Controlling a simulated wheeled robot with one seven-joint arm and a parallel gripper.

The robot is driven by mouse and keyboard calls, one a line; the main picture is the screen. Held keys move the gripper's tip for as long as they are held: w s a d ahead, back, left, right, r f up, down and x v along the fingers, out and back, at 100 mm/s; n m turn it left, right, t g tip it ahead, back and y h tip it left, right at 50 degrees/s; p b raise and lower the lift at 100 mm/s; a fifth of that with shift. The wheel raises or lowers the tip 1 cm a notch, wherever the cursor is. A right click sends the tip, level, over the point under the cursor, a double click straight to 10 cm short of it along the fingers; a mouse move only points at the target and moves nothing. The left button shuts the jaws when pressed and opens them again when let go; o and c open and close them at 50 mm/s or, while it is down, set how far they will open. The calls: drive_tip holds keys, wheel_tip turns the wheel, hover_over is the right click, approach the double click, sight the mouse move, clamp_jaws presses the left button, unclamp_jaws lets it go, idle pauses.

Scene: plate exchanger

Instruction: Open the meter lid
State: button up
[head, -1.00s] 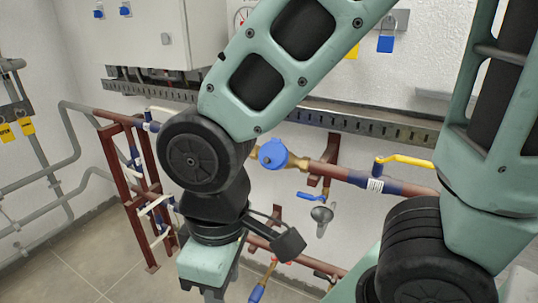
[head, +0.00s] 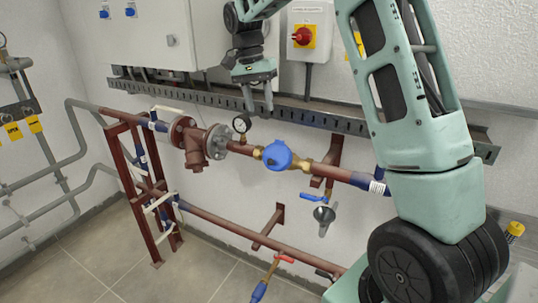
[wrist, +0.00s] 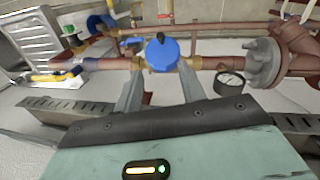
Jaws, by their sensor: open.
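The blue meter lid (head: 275,157) covers a round blue meter on the brass-fitted upper pipe in the head view, and it looks closed. It also shows in the wrist view (wrist: 162,52). My gripper (head: 259,108) is open and empty, pointing down above and slightly left of the meter in the head view. In the wrist view, my gripper's two fingers (wrist: 160,84) are spread, and the meter lies beyond them, centred on the gap. The fingers look clear of the lid. The lid's hinge cannot be made out.
A pressure gauge (head: 241,124) stands on the pipe left of the meter, near my gripper. A perforated cable tray (head: 320,120) runs along the wall above. A blue-handled valve (head: 318,199) hangs lower right.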

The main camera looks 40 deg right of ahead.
sight(269, 155)
drive_tip(key=s+f+p, duration=0.1)
drive_tip(key=f, duration=0.4)
drive_tip(key=d+f+p, duration=0.1)
drive_tip(key=f, duration=0.5)
drive_tip(key=s+f+p, duration=0.1)
drive_tip(key=f, duration=0.4)
drive_tip(key=shift+s+d+f+p, duration=0.15)
drive_tip(key=shift+s+p, duration=0.15)
drive_tip(key=shift+p, duration=0.05)
clamp_jaws()
